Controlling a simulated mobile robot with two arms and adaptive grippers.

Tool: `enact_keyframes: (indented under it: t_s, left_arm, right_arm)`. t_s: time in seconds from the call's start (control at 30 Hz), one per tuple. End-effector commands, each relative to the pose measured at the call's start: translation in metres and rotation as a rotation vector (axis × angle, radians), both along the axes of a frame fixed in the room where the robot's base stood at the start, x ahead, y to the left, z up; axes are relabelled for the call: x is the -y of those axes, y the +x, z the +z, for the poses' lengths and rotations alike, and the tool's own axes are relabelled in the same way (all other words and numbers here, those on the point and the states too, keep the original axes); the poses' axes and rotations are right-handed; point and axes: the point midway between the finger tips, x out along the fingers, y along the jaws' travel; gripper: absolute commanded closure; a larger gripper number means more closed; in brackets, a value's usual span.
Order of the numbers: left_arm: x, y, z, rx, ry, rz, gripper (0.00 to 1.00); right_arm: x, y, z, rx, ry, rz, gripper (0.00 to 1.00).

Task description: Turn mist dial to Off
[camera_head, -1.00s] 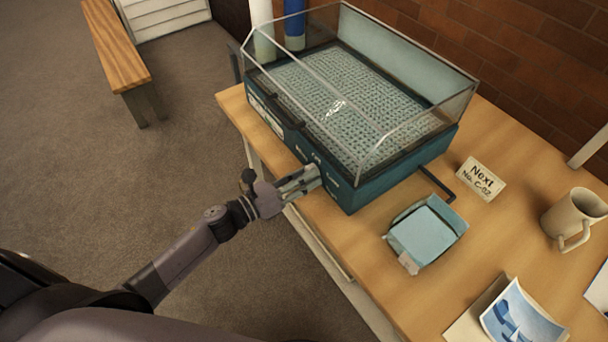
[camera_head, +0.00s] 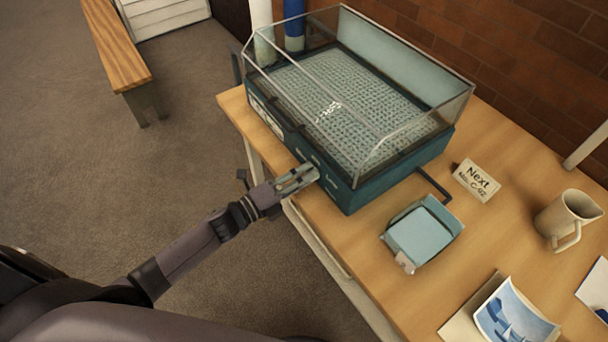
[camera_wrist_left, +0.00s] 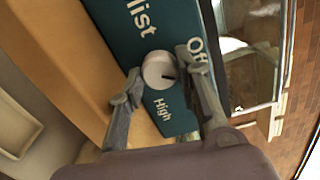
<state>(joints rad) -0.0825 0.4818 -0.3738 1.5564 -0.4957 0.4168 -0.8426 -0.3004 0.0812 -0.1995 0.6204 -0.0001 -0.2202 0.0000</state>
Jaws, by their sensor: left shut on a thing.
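The mist dial (camera_wrist_left: 156,72) is a round pale grey knob on the dark teal front panel of the humidifying box (camera_head: 345,190). In the left wrist view the words "Off" and "High" are printed beside it, with part of "Mist" above. A dark pointer mark shows on the knob's right side, between "Off" and "High". My left gripper (camera_wrist_left: 157,68) is shut on the dial, one finger on each side. In the head view my left gripper (camera_head: 312,172) is at the box's front and hides the dial. My right gripper is not in view.
The box has a clear lid (camera_head: 400,130) and stands on a wooden table (camera_head: 380,285). A bench (camera_head: 118,45) stands at the left.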

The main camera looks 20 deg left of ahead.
Motion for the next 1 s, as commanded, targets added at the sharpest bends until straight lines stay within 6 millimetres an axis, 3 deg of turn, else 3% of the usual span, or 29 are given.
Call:
enact_keyframes:
  t_s: [0.5, 1.0]
  left_arm:
    - [-0.001, 0.000, 0.001, -0.272, -0.346, 0.001, 0.97]
    - [-0.001, 0.000, 0.000, -0.381, -0.485, 0.002, 0.97]
  right_arm:
    - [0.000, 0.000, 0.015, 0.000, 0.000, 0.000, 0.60]
    - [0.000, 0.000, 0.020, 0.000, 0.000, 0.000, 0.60]
